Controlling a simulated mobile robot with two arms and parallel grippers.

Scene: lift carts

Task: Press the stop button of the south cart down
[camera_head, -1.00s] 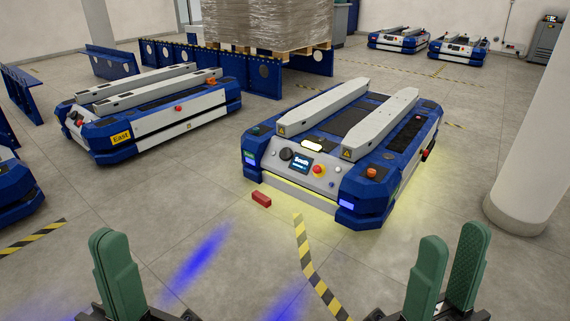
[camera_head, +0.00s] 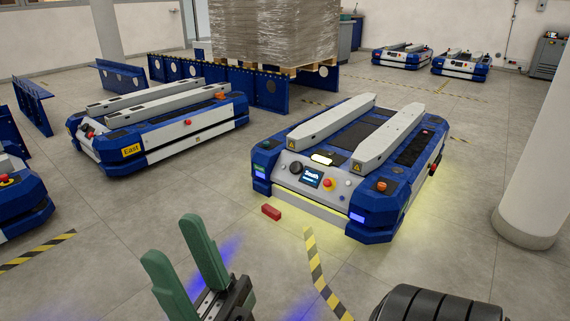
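My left gripper is out of view.
A red block (camera_head: 271,212) lies on the floor before the south cart. A yellow-black floor stripe (camera_head: 318,265) runs towards me. The east cart (camera_head: 165,125) stands to the left, a white pillar (camera_head: 540,170) to the right. A wrapped pallet load (camera_head: 275,30) stands behind.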

